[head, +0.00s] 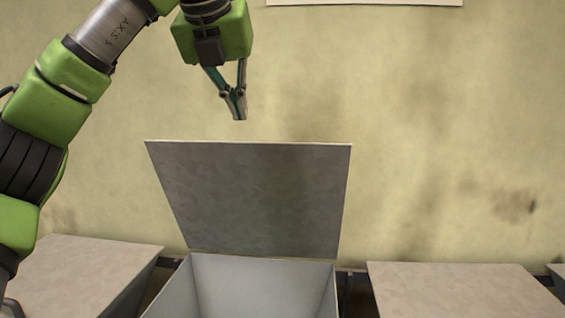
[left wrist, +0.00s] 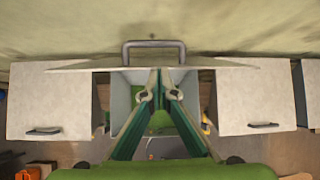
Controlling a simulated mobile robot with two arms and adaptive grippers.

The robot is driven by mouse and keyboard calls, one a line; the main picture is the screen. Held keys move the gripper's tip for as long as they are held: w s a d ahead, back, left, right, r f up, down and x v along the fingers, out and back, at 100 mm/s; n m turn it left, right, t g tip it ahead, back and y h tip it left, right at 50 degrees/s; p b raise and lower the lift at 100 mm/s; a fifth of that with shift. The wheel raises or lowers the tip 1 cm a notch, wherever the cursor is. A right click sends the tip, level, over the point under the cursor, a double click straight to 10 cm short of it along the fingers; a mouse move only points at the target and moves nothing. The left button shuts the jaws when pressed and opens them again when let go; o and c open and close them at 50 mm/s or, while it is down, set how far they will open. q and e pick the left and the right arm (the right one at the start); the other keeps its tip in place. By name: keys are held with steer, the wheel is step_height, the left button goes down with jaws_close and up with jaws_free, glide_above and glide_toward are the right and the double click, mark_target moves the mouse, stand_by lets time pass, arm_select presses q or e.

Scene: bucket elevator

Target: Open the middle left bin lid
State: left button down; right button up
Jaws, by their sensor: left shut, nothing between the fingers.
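The lid (head: 255,195) of the middle bin stands raised and leans back toward the wall. The fingers hide part of the bin. My right gripper is in neither view.
A bin with a shut lid (head: 85,270) stands to the left, and another shut bin (head: 465,290) stands to the right. The stained wall (head: 450,130) is close behind the bins. Orange things (left wrist: 36,170) lie on the floor.

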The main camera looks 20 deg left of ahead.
arm_select(q)
steer(key=p, duration=0.3)
glide_above(247, 162)
steer(key=shift+m+y, duration=0.3)
steer(key=f, duration=0.6)
steer(key=shift+w+a+f, duration=0.1)
steer(key=shift+a+f, duration=0.1)
steer(key=shift+f, duration=0.1)
steer(key=shift+w+f, duration=0.2)
steer(key=shift+f, duration=0.1)
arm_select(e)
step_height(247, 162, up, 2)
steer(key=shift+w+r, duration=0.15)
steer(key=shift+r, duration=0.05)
